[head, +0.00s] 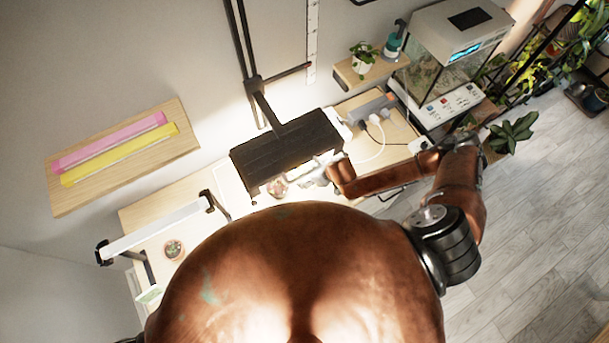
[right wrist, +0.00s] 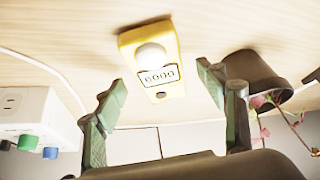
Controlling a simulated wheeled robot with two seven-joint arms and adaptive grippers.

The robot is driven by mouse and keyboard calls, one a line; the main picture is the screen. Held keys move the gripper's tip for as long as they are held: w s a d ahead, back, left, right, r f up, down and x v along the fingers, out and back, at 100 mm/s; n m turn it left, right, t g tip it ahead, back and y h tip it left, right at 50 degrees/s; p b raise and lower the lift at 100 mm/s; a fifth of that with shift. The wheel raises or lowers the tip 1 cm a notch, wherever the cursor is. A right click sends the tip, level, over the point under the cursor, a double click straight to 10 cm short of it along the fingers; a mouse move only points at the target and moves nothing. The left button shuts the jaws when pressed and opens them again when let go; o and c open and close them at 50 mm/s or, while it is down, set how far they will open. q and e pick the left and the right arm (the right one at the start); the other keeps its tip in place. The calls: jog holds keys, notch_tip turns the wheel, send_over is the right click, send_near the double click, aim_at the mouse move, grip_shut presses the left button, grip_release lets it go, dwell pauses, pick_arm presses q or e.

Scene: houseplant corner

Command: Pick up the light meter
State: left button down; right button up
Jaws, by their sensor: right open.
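The yellow light meter (right wrist: 152,58) has a white dome and a display reading 6000. It lies on the pale wooden tabletop in the right wrist view, ahead of my right gripper (right wrist: 162,82). That gripper is open, with its two green fingers apart and nothing between them. The fingers do not appear to touch the meter. In the head view my right arm reaches in to the table beside the black lamp hood (head: 288,150), and the meter cannot be made out there. My left gripper is not in view.
A dark brown pot (right wrist: 252,72) with a pink-leaved plant is close to the right finger. A glass tank (head: 440,65) stands at the table's right end.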

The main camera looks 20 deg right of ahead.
jog(key=shift+x, duration=1.05)
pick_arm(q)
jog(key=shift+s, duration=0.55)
pick_arm(e)
jog(key=c, duration=0.6)
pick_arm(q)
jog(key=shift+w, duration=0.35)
pick_arm(e)
jog(key=c, duration=0.9)
jog(key=shift+o, duration=0.2)
jog(key=shift+s+r, duration=0.1)
